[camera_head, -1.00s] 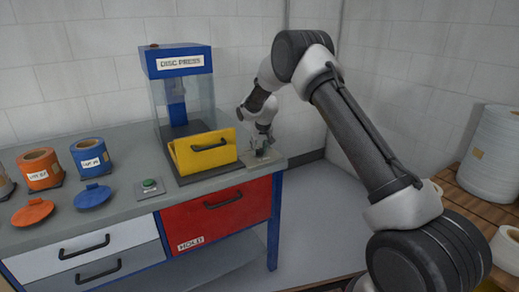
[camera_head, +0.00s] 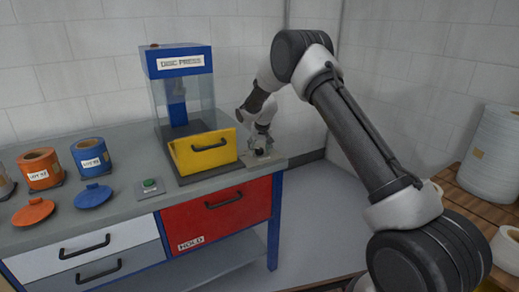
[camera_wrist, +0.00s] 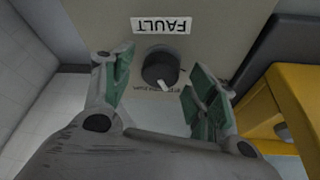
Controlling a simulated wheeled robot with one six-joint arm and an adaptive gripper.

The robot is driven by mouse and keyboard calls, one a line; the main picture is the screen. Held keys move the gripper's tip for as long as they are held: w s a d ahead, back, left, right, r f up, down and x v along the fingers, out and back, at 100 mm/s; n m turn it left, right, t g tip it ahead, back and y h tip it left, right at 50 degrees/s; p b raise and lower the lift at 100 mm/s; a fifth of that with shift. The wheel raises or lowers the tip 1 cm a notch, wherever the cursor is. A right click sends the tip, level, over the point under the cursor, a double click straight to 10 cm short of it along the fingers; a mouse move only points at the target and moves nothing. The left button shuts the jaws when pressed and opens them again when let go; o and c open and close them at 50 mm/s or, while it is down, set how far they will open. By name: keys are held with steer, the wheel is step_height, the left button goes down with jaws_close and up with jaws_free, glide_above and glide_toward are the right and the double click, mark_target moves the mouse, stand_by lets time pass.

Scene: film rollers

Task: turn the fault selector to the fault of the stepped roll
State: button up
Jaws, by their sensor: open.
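The fault selector is a dark round knob (camera_wrist: 160,68) with a white pointer mark, on a beige plate (camera_wrist: 230,15) under a FAULT label. In the wrist view the pointer slants toward the lower right; the small lettering around the knob is too blurred and covered to read. My gripper (camera_wrist: 157,88) is open, one green-padded finger on each side of the knob, apart from it. In the head view my gripper (camera_head: 262,144) is over the plate at the bench's right end. I cannot tell which roll is stepped.
The disc press (camera_head: 180,75) and its yellow drawer (camera_head: 203,153) stand close to the left of the plate. A green button (camera_head: 149,184) and blue and orange containers are further left. Large white rolls (camera_head: 490,155) stand on a wooden surface at right.

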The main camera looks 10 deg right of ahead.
steer(key=v, duration=1.2)
steer(key=s+d+f+n+g, duration=0.15)
steer(key=s+f, duration=0.25)
steer(key=s, duration=0.5)
steer(key=s+d+r, duration=0.4)
steer(key=s+r, duration=0.2)
steer(key=s, duration=0.8)
steer(key=s+d+r+m+t, duration=0.1)
steer(key=s+d+r, duration=0.4)
steer(key=s, duration=0.9)
steer(key=s+d+r, duration=0.4)
steer(key=s+r, duration=0.5)
steer(key=s, duration=0.5)
steer(key=shift+s+d, duration=0.2)
steer(key=shift+s, duration=0.1)
